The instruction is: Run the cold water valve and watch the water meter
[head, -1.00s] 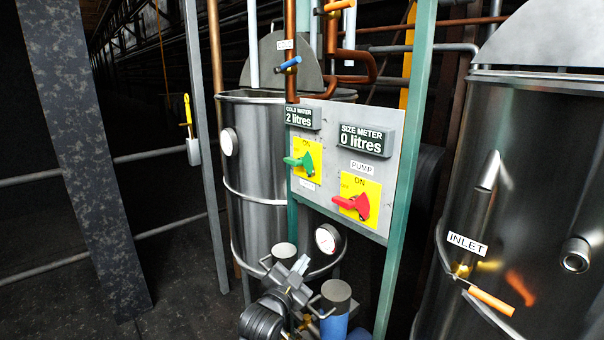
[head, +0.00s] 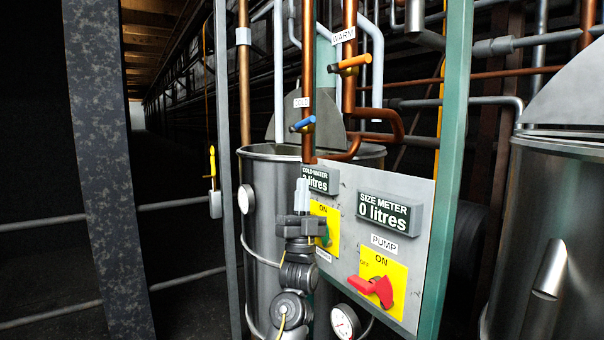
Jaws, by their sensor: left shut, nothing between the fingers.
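The cold water valve is a blue handle (head: 303,125) on a copper pipe, below a small white label. The cold water meter (head: 318,180) on the grey panel reads in litres, but its digit is partly covered by my gripper. My left gripper (head: 302,187) is shut and empty, fingers pointing up, in front of the panel's left edge and below the blue handle, apart from it. My right gripper is not in view.
A size meter (head: 384,211) reads 0 litres. The panel also has a red pump switch (head: 372,288) and a green switch (head: 326,238) partly behind my gripper. An orange warm valve (head: 355,63) is above. Steel tanks stand behind and at right.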

